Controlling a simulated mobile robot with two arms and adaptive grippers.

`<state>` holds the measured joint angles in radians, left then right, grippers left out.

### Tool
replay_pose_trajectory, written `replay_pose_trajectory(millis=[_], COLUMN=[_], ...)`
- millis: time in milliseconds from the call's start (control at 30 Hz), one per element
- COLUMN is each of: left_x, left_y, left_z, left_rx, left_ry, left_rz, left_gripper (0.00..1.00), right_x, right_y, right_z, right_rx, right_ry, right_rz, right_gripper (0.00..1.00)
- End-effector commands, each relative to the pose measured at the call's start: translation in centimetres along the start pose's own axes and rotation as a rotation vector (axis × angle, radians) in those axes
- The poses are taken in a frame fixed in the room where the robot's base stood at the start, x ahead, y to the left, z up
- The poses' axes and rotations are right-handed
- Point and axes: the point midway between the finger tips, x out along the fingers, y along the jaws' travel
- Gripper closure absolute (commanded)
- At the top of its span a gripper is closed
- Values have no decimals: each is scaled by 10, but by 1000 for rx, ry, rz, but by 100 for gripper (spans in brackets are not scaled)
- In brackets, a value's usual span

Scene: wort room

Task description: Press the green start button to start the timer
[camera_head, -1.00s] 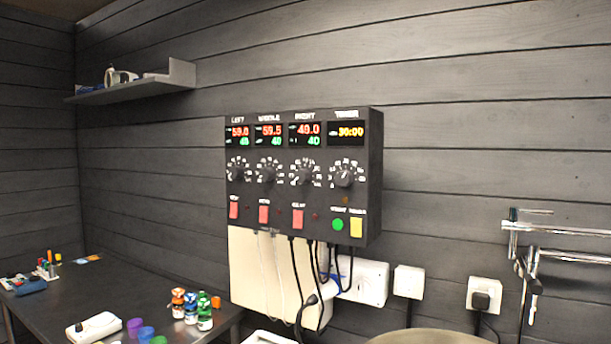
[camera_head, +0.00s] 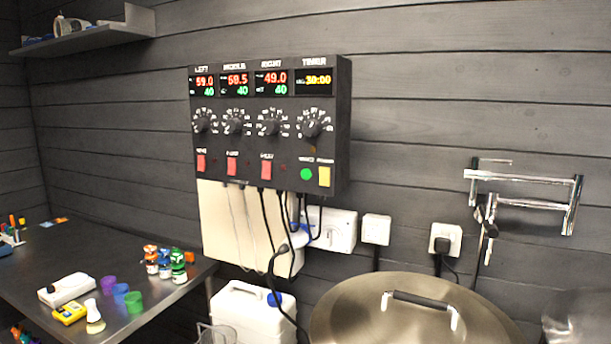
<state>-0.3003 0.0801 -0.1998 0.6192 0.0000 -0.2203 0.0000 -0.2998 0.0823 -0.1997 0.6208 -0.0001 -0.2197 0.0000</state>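The green start button (camera_head: 306,174) is a round button at the lower right of the black control panel (camera_head: 338,150) on the wall. A yellow switch (camera_head: 324,177) sits just to its right. The timer display (camera_head: 314,81) at the panel's top right reads 30:00 in yellow. A black timer knob (camera_head: 311,124) is between the display and the button. Nothing covers the button. Neither of my grippers is in view.
A large lidded metal kettle (camera_head: 350,312) stands below and right of the panel. A white jerrycan (camera_head: 240,312) is beside it. A dark table (camera_head: 60,262) with small bottles is at left. A metal pipe arm (camera_head: 520,178) juts from the wall at right. Cables hang under the panel.

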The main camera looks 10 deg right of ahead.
Motion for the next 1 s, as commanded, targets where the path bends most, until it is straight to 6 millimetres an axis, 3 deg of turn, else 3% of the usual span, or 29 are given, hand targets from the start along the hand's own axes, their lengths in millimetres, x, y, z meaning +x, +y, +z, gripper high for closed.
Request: replay_pose_trajectory(millis=[33, 433, 1000], left_x=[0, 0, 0], left_y=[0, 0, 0], left_z=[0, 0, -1], left_rx=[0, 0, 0], left_ry=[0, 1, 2], left_rz=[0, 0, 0], left_gripper=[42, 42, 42], right_x=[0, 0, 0], right_y=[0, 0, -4], right_z=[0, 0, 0], right_rx=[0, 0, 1], right_ry=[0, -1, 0], right_rz=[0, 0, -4], right_gripper=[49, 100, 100])
